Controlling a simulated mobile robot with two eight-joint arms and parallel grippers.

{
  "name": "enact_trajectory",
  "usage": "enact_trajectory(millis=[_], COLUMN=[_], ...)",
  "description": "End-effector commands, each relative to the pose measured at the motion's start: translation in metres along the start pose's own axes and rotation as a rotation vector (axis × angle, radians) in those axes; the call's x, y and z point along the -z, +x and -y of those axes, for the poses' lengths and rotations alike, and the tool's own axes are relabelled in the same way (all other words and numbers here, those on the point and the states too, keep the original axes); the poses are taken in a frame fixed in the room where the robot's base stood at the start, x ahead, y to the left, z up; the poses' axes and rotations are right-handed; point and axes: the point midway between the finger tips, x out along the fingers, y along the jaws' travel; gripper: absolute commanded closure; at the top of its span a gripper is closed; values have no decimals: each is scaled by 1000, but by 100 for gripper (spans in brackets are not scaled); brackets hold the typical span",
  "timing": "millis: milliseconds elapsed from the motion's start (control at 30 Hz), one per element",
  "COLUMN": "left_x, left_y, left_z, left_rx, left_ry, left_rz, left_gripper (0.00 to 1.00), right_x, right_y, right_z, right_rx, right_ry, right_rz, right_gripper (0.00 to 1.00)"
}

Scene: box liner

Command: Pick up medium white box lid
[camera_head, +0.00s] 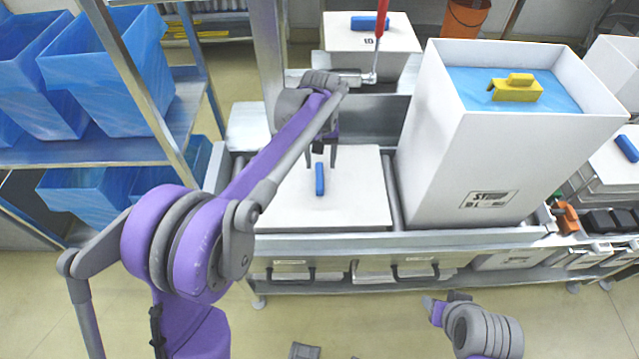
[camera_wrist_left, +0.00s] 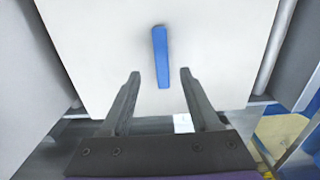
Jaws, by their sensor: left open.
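A white box lid (camera_head: 354,191) with a blue handle (camera_head: 320,179) lies flat on the roller conveyor in the middle of the head view. It also shows in the left wrist view as a white panel (camera_wrist_left: 215,45) with the blue handle (camera_wrist_left: 160,57). My left gripper (camera_head: 323,162) is over the lid, just behind the handle in the head view. In the left wrist view its two fingers (camera_wrist_left: 160,75) are apart, with the near end of the handle between them in the picture and nothing gripped. My right gripper (camera_head: 447,298) is low at the front; its jaws are unclear.
A tall white box (camera_head: 440,150) with a blue liner and yellow block (camera_head: 515,88) stands right of the lid. Another white lid (camera_head: 340,36) with a blue handle is behind. Blue bins (camera_head: 105,60) fill the left rack. A metal post stands near my left arm.

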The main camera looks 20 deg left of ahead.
Motion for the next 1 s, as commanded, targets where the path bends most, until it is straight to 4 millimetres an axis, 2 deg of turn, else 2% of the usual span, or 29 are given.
enact_trajectory(millis=[333, 467, 667, 1000], left_x=[4, 4, 4, 4], left_y=[45, 52, 52, 52], left_z=[3, 3, 3, 3], left_rx=[0, 0, 0, 0], left_ry=[0, 0, 0, 0], left_rz=[-1, -1, -1, -1], left_gripper=[38, 38, 38, 99], right_x=[-1, -1, -1, -1], right_y=[1, 2, 2, 2], right_z=[0, 0, 0, 0], right_rx=[0, 0, 0, 0], right_ry=[0, 0, 0, 0], right_rz=[1, 1, 1, 1], right_gripper=[50, 50, 50, 50])
